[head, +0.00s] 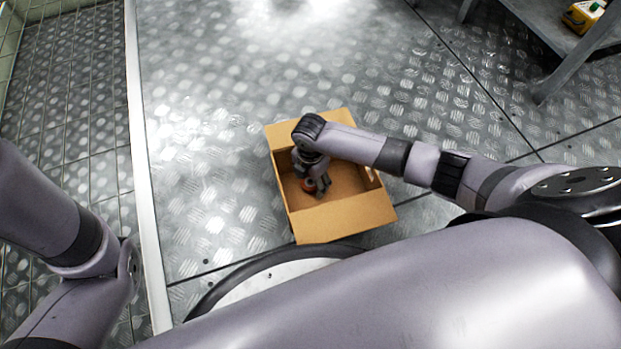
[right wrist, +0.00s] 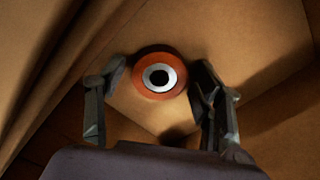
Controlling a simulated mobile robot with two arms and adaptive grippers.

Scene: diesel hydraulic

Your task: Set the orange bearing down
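The orange bearing (right wrist: 159,76), a ring with a silver inner race and dark bore, is inside the open cardboard box (head: 345,219). It also shows as a small orange-red patch under the gripper in the head view (head: 307,186). My right gripper (head: 318,188) reaches down into the box. In the right wrist view its fingers (right wrist: 158,78) stand on both sides of the bearing, with narrow gaps, so it looks open around it. Whether the bearing touches the box floor is hard to tell. My left gripper is out of view; only its arm shows.
The box stands on a diamond-plate metal floor (head: 210,180), close to my base. A grey metal shelf (head: 545,30) with a yellow object (head: 582,15) on it is at the upper right. Floor left of the box is clear up to a pale strip (head: 143,170).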

